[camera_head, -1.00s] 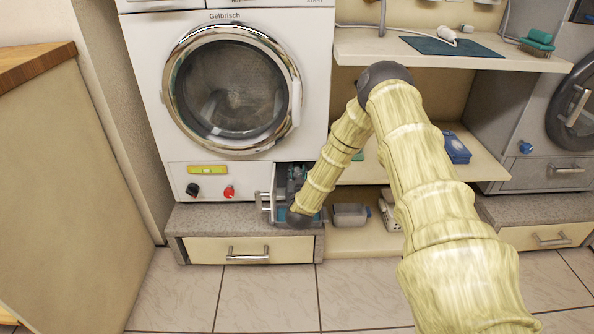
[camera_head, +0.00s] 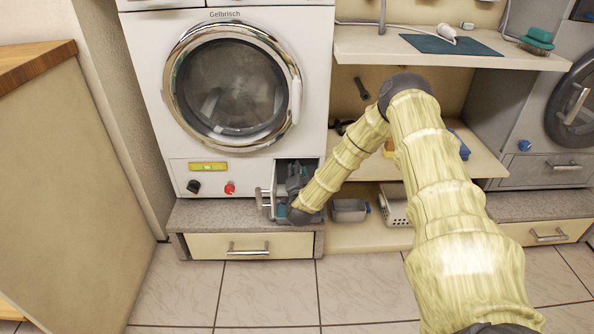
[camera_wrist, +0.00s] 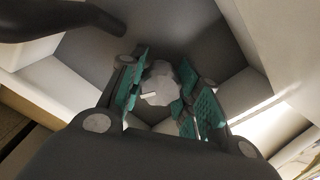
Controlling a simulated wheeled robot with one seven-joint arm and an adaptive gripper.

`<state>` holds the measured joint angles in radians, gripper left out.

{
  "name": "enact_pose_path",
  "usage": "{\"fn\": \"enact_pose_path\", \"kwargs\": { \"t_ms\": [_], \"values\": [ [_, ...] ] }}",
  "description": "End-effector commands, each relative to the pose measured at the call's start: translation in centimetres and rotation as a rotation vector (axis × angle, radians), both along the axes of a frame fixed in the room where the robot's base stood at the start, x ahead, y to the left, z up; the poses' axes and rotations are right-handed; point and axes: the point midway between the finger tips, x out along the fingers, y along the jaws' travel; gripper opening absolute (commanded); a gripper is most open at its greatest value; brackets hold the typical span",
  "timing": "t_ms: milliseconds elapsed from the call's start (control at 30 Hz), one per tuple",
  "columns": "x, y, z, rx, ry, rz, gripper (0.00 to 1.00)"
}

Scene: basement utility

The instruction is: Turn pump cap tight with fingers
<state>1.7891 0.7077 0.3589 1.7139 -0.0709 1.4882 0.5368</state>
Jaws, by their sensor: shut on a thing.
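The pump cap (camera_wrist: 162,78) shows in the wrist view as a pale grey, lobed piece with a small white bar, deep in a grey recess. My gripper (camera_wrist: 158,92) has its teal-padded fingers on either side of it and is shut on it. In the head view my gripper (camera_head: 295,183) is inside the open compartment at the lower right of the white washing machine (camera_head: 150,100). My wrist and the compartment hide the cap there.
An open flap with a handle (camera_head: 264,200) stands left of my wrist. A black knob (camera_head: 194,187) and a red knob (camera_head: 230,188) sit on the front panel. A grey container (camera_head: 349,210) and a white basket (camera_head: 394,207) stand at right.

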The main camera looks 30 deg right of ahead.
Motion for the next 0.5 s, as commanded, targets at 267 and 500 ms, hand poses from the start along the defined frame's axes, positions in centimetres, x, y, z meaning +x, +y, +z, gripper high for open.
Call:
{"fn": "enact_pose_path", "kwargs": {
  "t_ms": [267,500],
  "values": [
    [-0.13,-0.09,-0.16,0.084,-0.049,-0.002,0.09],
    [-0.12,-0.08,-0.16,0.105,-0.061,-0.002,0.09]
  ]
}}
